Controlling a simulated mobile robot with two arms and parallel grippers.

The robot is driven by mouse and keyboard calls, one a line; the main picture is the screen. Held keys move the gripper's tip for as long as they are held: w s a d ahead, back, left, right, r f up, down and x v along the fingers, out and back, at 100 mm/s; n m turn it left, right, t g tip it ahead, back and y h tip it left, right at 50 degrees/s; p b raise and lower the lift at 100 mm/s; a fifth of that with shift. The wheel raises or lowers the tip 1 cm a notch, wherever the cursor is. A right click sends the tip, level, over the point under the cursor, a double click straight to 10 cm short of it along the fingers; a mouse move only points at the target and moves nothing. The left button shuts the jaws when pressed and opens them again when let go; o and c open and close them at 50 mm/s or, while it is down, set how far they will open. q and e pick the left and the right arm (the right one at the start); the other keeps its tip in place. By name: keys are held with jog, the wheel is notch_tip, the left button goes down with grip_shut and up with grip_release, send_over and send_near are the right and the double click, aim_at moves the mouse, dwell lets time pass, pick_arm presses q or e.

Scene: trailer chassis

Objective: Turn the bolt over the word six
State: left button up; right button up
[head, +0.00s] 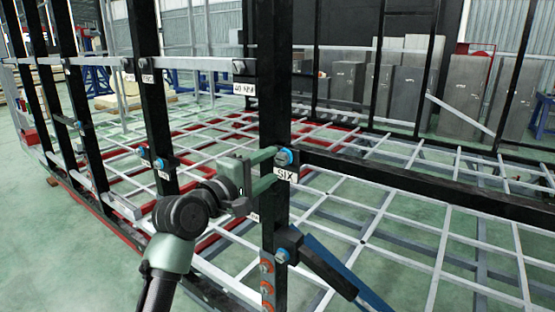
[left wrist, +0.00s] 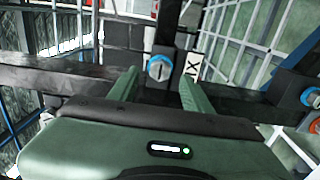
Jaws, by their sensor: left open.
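The bolt (head: 284,157) over the word six has a blue ring and sits on a black upright post. The white SIX label (head: 286,175) is just below it. My left gripper (head: 275,166) comes in from the left, open, with its fingertips close to the bolt. In the left wrist view the bolt (left wrist: 159,68) appears between the two green fingers (left wrist: 160,78), with the label (left wrist: 192,66), partly cut by a finger, beside it. Whether the fingers touch the bolt cannot be told. My right gripper is not seen.
Another blue-ringed bolt (head: 281,255) sits lower on the same post, above orange-ringed holes (head: 267,282). A black horizontal beam (head: 430,185) runs right from the post. Another post (head: 152,115) with labelled bolts stands to the left. White grid bars (head: 400,235) cover the chassis floor.

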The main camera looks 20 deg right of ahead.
aim_at(280, 160)
pick_arm(q)
jog(key=shift+p+x, duration=0.35)
jog(key=shift+x, duration=1.7)
grip_shut()
jog(key=shift+f+m, duration=0.1)
jog(key=shift+m, duration=0.2)
